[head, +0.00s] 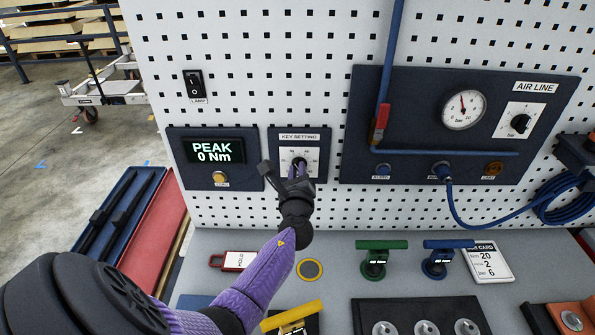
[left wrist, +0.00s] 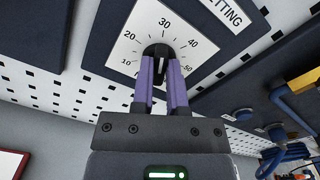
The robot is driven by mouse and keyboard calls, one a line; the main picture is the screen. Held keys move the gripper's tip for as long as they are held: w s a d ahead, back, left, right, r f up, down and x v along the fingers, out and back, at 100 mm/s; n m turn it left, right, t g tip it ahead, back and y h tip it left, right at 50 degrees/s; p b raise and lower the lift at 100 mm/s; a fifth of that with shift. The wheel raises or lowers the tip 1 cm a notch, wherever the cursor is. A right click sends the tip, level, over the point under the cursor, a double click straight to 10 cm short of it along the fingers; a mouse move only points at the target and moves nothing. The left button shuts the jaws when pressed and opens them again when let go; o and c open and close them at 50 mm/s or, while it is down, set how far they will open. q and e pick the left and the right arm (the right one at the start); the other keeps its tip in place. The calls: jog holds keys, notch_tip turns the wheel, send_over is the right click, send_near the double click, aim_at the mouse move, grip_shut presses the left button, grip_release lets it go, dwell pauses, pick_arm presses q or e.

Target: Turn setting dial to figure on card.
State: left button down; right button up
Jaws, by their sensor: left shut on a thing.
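The setting dial (left wrist: 157,50) is a black knob on a white scale plate (left wrist: 128,52) marked 10 to 50, under the KEY SETTING label (head: 299,137). My left gripper (head: 298,170) reaches the dial from below and in front, hiding much of the plate in the head view. In the left wrist view its purple fingers (left wrist: 163,66) are shut on the knob's two sides. A pale mark shows on the knob between the fingers; I cannot tell which figure it points to. The job card (head: 490,262) lies on the bench at right, reading 20, 2 and 6. My right gripper is not in view.
Left of the dial, a display (head: 214,151) reads PEAK 0 Nm. The AIR LINE panel (head: 365,105) is to the right. On the bench stand a green-handled tool (head: 375,262) and a blue-handled tool (head: 440,262). A red tag (head: 233,261) lies near my left arm.

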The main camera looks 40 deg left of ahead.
pick_arm(q)
jog(key=shift+n, duration=0.3)
jog(key=n+b, duration=0.1)
jog(key=n, duration=0.1)
jog(key=n+b, duration=0.1)
jog(key=shift+a+f+n, duration=0.1)
jog(key=shift+f+n, duration=0.1)
jog(key=shift+n, duration=0.2)
jog(key=n+b, duration=0.3)
jog(key=n, duration=0.3)
jog(key=shift+s+f, duration=0.1)
jog(key=shift+s, duration=0.05)
jog(key=c, duration=0.7)
grip_release()
jog(key=shift+o, duration=0.3)
